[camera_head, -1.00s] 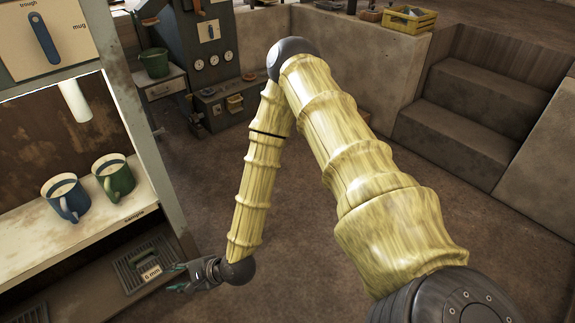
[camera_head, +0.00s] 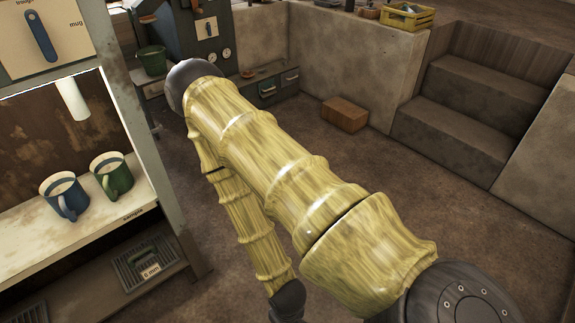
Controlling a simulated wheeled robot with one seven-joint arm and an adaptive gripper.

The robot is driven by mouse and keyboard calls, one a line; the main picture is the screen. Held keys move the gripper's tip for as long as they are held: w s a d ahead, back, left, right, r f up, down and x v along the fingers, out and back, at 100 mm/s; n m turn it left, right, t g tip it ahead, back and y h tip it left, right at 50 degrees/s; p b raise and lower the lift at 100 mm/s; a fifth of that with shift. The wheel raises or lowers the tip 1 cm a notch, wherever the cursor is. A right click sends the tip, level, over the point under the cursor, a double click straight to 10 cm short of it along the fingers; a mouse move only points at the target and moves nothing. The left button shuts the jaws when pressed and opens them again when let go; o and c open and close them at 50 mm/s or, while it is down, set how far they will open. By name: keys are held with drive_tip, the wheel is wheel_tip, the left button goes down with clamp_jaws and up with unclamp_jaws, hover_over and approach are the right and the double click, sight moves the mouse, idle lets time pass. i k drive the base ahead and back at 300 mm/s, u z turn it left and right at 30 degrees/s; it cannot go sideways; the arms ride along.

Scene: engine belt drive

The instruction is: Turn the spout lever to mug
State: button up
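The spout lever (camera_head: 40,37) is a dark blue bar on a cream plate (camera_head: 62,52) at the upper left. It leans slightly, its top end towards the "trough" label, with the "mug" label to its right. A white spout (camera_head: 72,98) hangs below the panel. A blue mug (camera_head: 64,196) and a green mug (camera_head: 112,177) stand on the shelf below, the green one nearer the spout's right. My yellow arm crosses the middle of the view, far to the right of the lever. My gripper is out of view, below the bottom edge.
The shelf unit's upright post (camera_head: 150,170) stands between the mugs and my arm. A green bucket (camera_head: 152,61) and a machine with gauges are behind. A brown box (camera_head: 345,114) lies on the floor near the wall. Steps (camera_head: 470,100) rise at the right.

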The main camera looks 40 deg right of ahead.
sight(34, 22)
drive_tip(key=u, duration=0.85)
drive_tip(key=k, duration=0.35)
drive_tip(key=z, duration=0.85)
